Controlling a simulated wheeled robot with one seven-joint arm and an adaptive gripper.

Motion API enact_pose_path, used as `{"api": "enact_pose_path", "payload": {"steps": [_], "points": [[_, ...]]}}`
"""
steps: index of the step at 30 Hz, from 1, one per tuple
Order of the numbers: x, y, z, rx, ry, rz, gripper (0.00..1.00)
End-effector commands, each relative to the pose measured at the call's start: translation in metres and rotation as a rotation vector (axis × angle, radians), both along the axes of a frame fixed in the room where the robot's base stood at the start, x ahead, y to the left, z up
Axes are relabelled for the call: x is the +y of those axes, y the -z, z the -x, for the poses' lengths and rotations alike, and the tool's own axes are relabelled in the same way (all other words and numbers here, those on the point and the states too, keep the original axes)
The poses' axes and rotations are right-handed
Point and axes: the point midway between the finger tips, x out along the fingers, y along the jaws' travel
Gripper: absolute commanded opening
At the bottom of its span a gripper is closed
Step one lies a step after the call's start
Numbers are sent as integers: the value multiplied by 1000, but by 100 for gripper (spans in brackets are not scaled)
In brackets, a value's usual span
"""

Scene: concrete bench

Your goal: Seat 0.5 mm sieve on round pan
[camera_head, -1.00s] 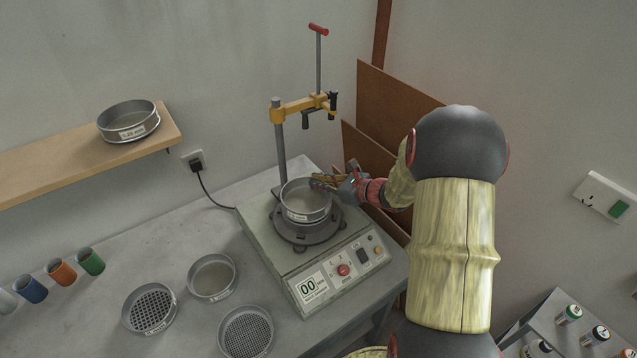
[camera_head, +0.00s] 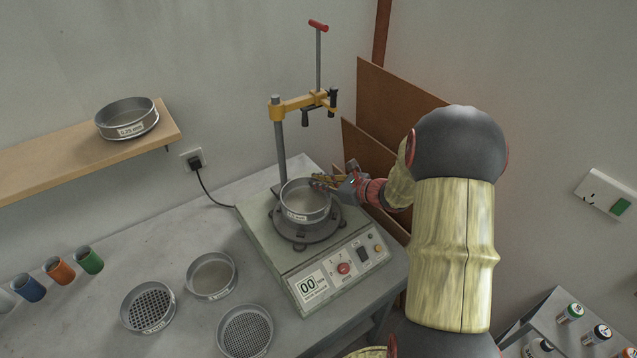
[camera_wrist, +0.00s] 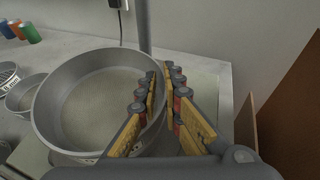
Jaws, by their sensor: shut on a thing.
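A grey metal sieve (camera_head: 302,214) with a white label, too small to read, is over the round dark platform of the shaker (camera_head: 285,262). My gripper (camera_head: 328,181) is shut on its wall at the right rear. In the wrist view my gripper (camera_wrist: 163,82) has one finger inside and one outside the wall of the sieve (camera_wrist: 95,100), which has a pale, fine floor. The sieve looks about level. I cannot make out a separate round pan beneath it, nor whether the sieve touches what is below.
A sieve labelled 0.25 mm (camera_head: 128,119) sits on a wooden shelf (camera_head: 60,163). Several sieves, including a coarse one (camera_head: 148,307), lie on the bench left of the shaker.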

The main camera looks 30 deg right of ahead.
Motion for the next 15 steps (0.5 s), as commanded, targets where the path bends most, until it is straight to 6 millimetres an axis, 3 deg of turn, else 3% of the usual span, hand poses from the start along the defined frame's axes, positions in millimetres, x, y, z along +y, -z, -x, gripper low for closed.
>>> {"api": "enact_pose_path", "payload": {"steps": [10,11,15], "points": [[0,1,0,-1,0,0,0],[0,1,0,-1,0,0,9],[0,1,0,-1,0,0,16]]}}
